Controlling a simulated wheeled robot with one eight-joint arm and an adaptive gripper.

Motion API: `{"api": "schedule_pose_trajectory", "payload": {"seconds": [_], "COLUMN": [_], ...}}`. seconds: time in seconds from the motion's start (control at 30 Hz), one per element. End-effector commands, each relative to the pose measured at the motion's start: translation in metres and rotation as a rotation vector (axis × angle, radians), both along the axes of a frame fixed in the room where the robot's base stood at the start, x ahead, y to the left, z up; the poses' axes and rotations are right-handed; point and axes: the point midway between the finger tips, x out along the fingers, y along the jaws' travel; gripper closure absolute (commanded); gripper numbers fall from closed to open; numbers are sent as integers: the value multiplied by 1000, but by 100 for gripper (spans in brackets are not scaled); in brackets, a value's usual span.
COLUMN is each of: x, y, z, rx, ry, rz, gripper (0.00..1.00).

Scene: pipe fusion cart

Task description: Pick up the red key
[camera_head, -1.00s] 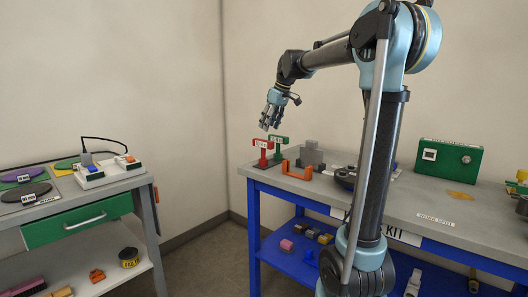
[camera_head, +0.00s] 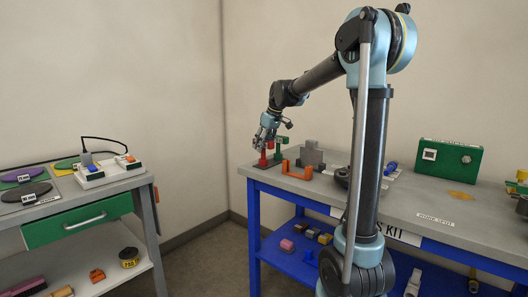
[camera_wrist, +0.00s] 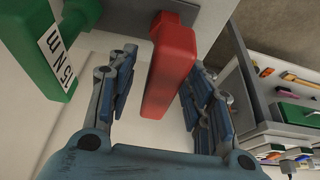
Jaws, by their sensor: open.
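The red key (camera_wrist: 170,70) is a red T-shaped piece standing upright on the left end of the workbench; in the head view its lower part (camera_head: 264,161) shows under my gripper (camera_head: 266,138). In the wrist view my gripper (camera_wrist: 160,72) is open, with blue-grey fingers on either side of the red key's bar. A gap shows left of the bar; on the right the fingers look close, and I cannot tell whether they touch. The fingers partly hide the key's top in the head view.
A green key (camera_wrist: 62,50) labelled 15 N M stands close beside the red one. An orange handle-shaped piece (camera_head: 298,172) and a grey block (camera_head: 311,155) sit to the right. A green box (camera_head: 450,158) is farther along the workbench (camera_head: 400,205).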

Motion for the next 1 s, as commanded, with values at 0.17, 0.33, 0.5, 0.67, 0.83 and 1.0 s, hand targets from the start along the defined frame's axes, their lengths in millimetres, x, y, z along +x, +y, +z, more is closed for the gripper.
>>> {"api": "schedule_pose_trajectory", "payload": {"seconds": [0.17, 0.33, 0.5, 0.67, 0.83, 1.0], "x": [0, 0, 1, 1, 1, 1], "y": [0, -1, -1, -1, -1, -1], "z": [-1, 0, 0, 0, 6, 30], "rx": [0, 0, 0, 0, 0, 0], "ry": [0, 0, 1, 0, 0, 0], "rz": [0, -1, -2, -2, -2, -2], "gripper": [53, 85, 100, 100, 100, 100]}}
